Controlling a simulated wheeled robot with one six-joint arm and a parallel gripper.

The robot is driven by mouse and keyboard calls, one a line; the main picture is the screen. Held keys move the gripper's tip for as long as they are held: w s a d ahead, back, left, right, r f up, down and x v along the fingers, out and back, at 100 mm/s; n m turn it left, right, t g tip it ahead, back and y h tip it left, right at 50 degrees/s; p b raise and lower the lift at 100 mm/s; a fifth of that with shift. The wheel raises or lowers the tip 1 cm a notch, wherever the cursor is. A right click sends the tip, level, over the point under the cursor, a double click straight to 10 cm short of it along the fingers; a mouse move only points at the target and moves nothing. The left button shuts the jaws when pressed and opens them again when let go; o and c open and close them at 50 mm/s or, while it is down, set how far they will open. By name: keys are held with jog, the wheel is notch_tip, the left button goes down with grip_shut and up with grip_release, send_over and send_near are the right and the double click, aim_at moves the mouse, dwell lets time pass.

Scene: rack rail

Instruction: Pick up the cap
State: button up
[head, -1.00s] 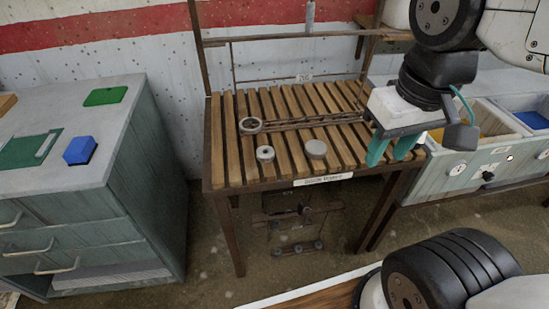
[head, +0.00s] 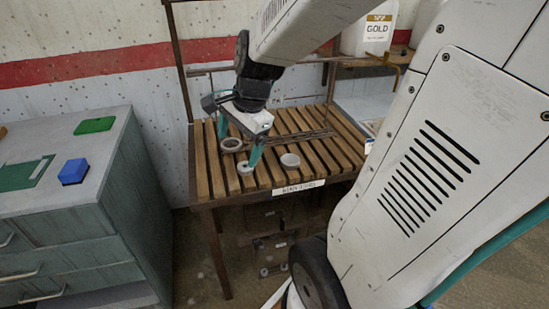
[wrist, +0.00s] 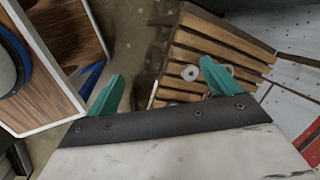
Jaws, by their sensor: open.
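A grey, round, solid-topped cap (head: 290,161) sits on the wooden slatted table (head: 312,172) near its front edge. Left of it lies a small pale ring with a hole (head: 245,168), which also shows in the wrist view (wrist: 190,73). Behind that is a larger ring (head: 231,144) at the left end of a dark rail. My gripper (head: 239,141) is above the table's left part, left of the cap, its teal fingers spread with nothing between them. In the wrist view, my gripper (wrist: 162,72) is open, and I cannot clearly make out the cap.
A grey cabinet with a blue block (head: 73,171) and a green mat (head: 25,173) stands left, with a floor gap before the table. A white container marked GOLD (head: 368,35) is on the shelf behind. The table's uprights rise at the back.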

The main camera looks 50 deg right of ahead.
jog(key=w+d+f+m, duration=0.4)
jog(key=d+f+m, duration=0.2)
jog(key=d+m, duration=0.4)
jog(key=m+t+h, duration=0.1)
jog(key=m+h, duration=0.2)
jog(key=m, duration=0.8)
send_near(290, 159)
jog(key=w+a, duration=0.1)
jog(key=f, duration=0.1)
jog(key=d+f+m, duration=0.1)
jog(key=shift+w+f, duration=0.25)
jog(key=shift+f, duration=0.1)
jog(key=x, duration=0.4)
jog(key=shift+s+d+f, duration=0.25)
jog(key=shift+s+d, duration=0.05)
jog(key=shift+w+d+f, duration=0.1)
jog(key=shift+w+f, duration=0.15)
jog(key=shift+f, duration=0.3)
jog(key=c, duration=1.1)
